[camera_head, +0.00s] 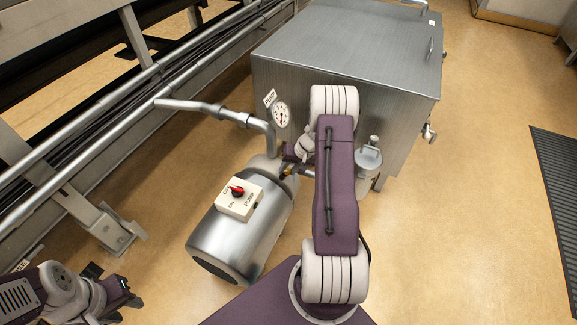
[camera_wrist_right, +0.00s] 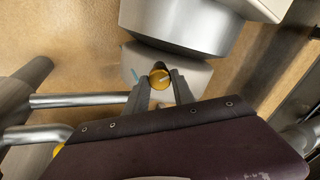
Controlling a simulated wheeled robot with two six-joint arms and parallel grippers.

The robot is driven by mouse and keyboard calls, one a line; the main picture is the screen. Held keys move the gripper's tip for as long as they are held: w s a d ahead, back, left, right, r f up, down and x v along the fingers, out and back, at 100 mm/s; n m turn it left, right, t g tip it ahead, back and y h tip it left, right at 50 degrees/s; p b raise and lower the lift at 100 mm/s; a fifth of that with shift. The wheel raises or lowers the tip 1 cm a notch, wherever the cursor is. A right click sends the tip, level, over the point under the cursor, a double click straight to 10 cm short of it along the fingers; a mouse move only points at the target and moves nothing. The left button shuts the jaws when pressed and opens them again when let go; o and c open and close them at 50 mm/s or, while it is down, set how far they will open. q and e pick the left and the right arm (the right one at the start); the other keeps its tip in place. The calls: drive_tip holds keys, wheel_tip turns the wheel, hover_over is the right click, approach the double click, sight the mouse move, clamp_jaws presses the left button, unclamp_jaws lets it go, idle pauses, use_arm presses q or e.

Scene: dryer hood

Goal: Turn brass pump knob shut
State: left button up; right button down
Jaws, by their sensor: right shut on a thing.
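In the head view, my purple right arm hides most of the knob's surroundings. The silver pump (camera_head: 226,238) lies on the floor left of that arm. My left gripper (camera_head: 124,297) is at the lower left of the head view, away from the pump; its jaw opening is unclear.
A switch box (camera_head: 240,197) with a red switch sits on the pump. A small canister (camera_head: 369,160) is right of my arm.

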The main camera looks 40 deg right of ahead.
drive_tip(key=m+p, duration=0.2)
drive_tip(key=m, duration=0.2)
drive_tip(key=shift+r, duration=0.15)
drive_tip(key=shift+m+p, duration=1.25)
drive_tip(key=shift+m, duration=0.95)
drive_tip(key=c, duration=1.1)
unclamp_jaws()
drive_tip(key=shift+f, duration=0.2)
drive_tip(key=shift+o, duration=0.2)
drive_tip(key=shift+r, duration=0.1)
